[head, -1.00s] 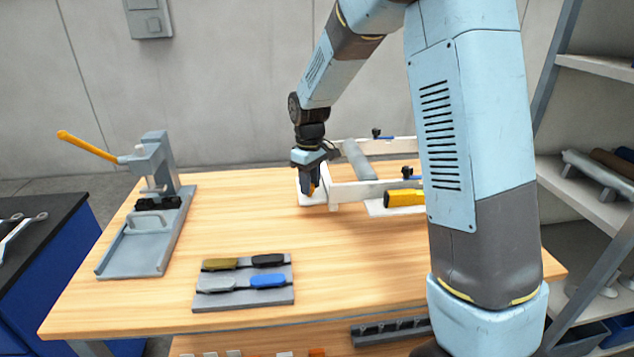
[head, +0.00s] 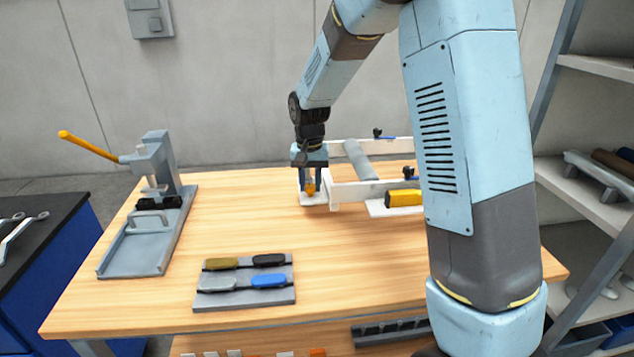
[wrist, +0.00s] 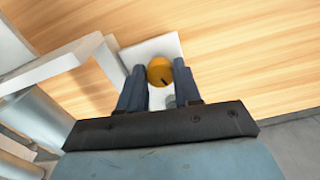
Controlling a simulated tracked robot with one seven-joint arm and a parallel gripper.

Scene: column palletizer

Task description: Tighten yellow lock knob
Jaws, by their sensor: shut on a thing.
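The yellow-orange lock knob (head: 310,187) stands on a small white base plate (head: 314,200) at the left end of a white frame fixture on the table. My gripper (head: 310,184) points down over it and is shut on the knob. In the wrist view the round knob (wrist: 160,71), with a dark mark on its face, sits between the two dark fingertips (wrist: 160,74). The fingers hide part of its sides.
The white frame (head: 370,189) with a grey roller extends to the right, close beside my gripper. A yellow-handled tool (head: 404,198) lies at its front. A lever press (head: 155,205) and a handle tray (head: 228,300) stand left. The table's middle is clear.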

